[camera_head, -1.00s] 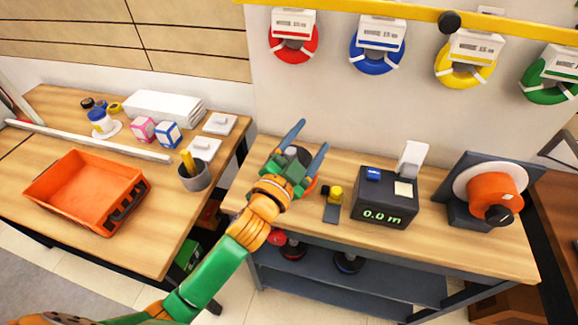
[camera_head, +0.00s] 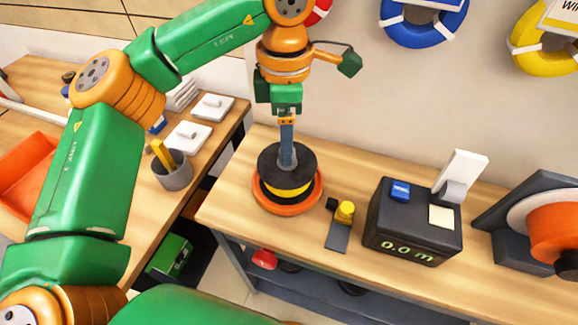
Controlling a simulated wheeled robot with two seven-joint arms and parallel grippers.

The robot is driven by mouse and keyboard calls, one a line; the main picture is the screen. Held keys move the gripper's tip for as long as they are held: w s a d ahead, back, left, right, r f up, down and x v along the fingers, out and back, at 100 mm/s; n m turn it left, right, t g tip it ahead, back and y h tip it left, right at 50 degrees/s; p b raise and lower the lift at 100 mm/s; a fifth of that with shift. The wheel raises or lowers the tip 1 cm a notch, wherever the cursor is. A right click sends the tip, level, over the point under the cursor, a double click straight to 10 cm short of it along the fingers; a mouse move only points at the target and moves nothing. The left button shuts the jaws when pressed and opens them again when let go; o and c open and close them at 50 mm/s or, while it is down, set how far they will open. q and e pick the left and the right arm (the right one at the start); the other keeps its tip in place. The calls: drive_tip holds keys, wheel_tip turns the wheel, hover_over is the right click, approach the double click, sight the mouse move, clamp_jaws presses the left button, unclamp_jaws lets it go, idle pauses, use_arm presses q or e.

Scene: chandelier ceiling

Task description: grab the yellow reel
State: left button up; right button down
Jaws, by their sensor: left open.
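The yellow reel (camera_head: 287,190), a black spool with a yellow winding, sits on a round orange base (camera_head: 287,208) on the bench in the camera_head view. My left gripper (camera_head: 287,160) points straight down over the reel's middle. Its fingers are seen edge-on, one hiding the other, and their tips reach the reel's top at its hub. It is open; I cannot tell whether the fingers touch the reel. My right gripper is not in view.
A small yellow-and-black device (camera_head: 342,214) stands right of the reel, then a black length meter (camera_head: 412,220) reading 0.0 m. An orange winder (camera_head: 553,228) is at far right. A pen cup (camera_head: 174,170) is on the left table.

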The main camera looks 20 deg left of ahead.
sight(293, 185)
use_arm(q)
drive_tip(key=f, duration=0.4)
drive_tip(key=shift+w+f+p, duration=0.2)
drive_tip(key=shift+w+p, duration=0.15)
drive_tip(key=shift+w, duration=0.05)
drive_tip(key=shift+s+d, duration=0.1)
drive_tip(key=shift+s, duration=0.1)
drive_tip(key=c, duration=0.6)
clamp_jaws()
drive_tip(key=shift+r, duration=0.1)
